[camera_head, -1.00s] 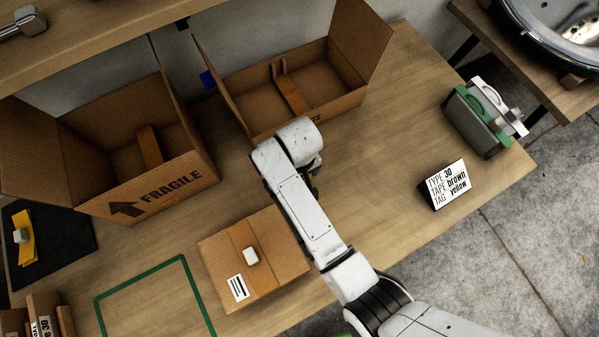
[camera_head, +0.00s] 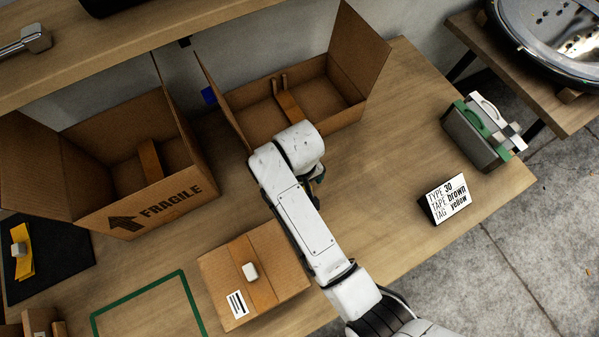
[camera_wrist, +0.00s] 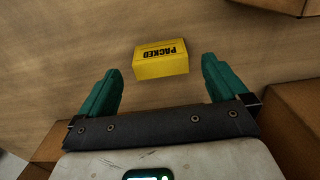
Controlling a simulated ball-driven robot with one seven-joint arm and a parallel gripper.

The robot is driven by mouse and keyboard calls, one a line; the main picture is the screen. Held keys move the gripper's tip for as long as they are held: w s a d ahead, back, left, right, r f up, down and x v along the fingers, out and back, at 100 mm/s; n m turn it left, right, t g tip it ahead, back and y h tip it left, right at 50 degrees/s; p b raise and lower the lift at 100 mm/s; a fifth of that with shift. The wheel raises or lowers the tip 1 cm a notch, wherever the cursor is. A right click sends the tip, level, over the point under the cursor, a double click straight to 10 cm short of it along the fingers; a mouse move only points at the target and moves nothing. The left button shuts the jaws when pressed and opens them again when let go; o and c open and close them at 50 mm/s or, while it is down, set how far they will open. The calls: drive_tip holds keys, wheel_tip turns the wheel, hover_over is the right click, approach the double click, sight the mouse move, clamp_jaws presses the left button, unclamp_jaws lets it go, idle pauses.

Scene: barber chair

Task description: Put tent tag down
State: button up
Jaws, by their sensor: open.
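The yellow tent tag (camera_wrist: 161,60), printed "PACKED", rests on the wooden table (camera_wrist: 60,70) in the wrist view. Its lettering appears upside down there. My gripper (camera_wrist: 162,72) is open, with one green finger to each side of the tag and a gap on both sides. Nothing is between the fingers' inner faces in contact with them.
A closed carton (camera_head: 265,255) with a white object on top lies left of my arm. Open cartons stand behind, one marked "FRAGILE" (camera_head: 165,212). A black-and-white sign (camera_head: 448,200) stands right, near the green-handled item (camera_head: 475,135). The table between is bare.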

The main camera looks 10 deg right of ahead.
wheel_tip(320, 180, up, 8)
idle(0.4)
drive_tip(key=s+d+f+m, duration=0.1)
drive_tip(key=s+d, duration=0.2)
drive_tip(key=d, duration=0.3)
drive_tip(key=s+d+f+h, duration=0.1)
drive_tip(key=s+d, duration=0.1)
drive_tip(key=d, duration=0.4)
drive_tip(key=s+d+f+m, duration=0.1)
drive_tip(key=s+d, duration=0.2)
drive_tip(key=d, duration=0.3)
drive_tip(key=s+d+m+t, duration=0.1)
drive_tip(key=s+d, duration=0.1)
drive_tip(key=s, duration=1)
drive_tip(key=shift+s+d+r+m+y, duration=0.15)
drive_tip(key=shift+s+d+m+y, duration=0.1)
drive_tip(key=shift+d+m+y, duration=0.15)
